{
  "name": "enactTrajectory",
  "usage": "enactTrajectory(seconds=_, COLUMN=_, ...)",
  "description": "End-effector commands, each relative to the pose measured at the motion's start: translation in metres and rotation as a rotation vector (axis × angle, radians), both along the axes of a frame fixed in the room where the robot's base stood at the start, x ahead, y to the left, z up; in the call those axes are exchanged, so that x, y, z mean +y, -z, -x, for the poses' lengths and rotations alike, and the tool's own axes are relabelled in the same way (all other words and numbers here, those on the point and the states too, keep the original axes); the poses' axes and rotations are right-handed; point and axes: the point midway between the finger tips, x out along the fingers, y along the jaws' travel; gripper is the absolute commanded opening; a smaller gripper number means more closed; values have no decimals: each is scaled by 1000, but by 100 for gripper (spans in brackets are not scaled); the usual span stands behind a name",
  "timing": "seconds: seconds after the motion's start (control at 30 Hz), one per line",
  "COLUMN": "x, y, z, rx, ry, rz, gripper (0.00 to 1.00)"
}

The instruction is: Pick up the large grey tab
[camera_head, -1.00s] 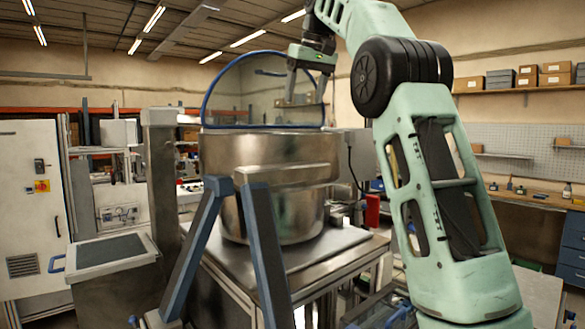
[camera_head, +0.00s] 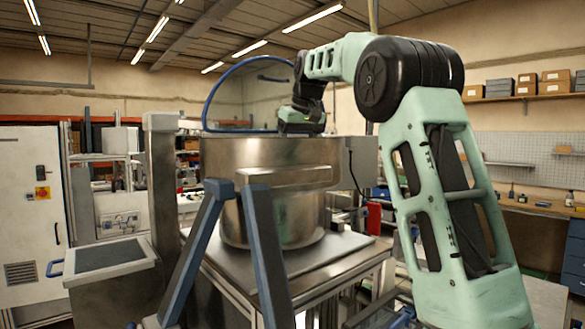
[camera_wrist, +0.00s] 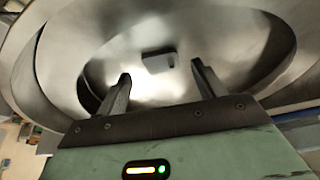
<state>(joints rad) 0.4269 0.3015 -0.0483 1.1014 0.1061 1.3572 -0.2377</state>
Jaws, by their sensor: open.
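A grey tab (camera_wrist: 155,61) with a paler right end lies inside a large round metal pot, seen in the wrist view. Whether it is the large one cannot be judged, as no other tab shows. The pot (camera_head: 228,160) stands on a metal table in the head view; its curved inner wall (camera_wrist: 70,55) fills much of the wrist view. My gripper (camera_wrist: 161,71) is open and empty, its fingers pointing toward the tab, which appears beyond and between the fingertips. In the head view my gripper's body is at the pot's rim, and its fingers are hidden inside.
A thin blue hoop (camera_head: 207,98) arches over the pot. Two blue legs (camera_head: 196,248) slant in front of it. The metal table top (camera_head: 335,250) is mostly bare around the pot. A grey box with a dark top (camera_head: 110,252) stands at the left.

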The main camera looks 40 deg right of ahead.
Motion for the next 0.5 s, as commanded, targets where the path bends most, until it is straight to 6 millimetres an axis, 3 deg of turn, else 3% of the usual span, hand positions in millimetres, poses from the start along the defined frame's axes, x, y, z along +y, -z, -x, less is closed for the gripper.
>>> enactTrajectory(seconds=0.23, x=1, y=27, z=-8, rx=1, ry=0, rz=0, gripper=69)
enactTrajectory(seconds=0.5, x=0, y=31, z=-10, rx=0, ry=0, rz=0, gripper=69)
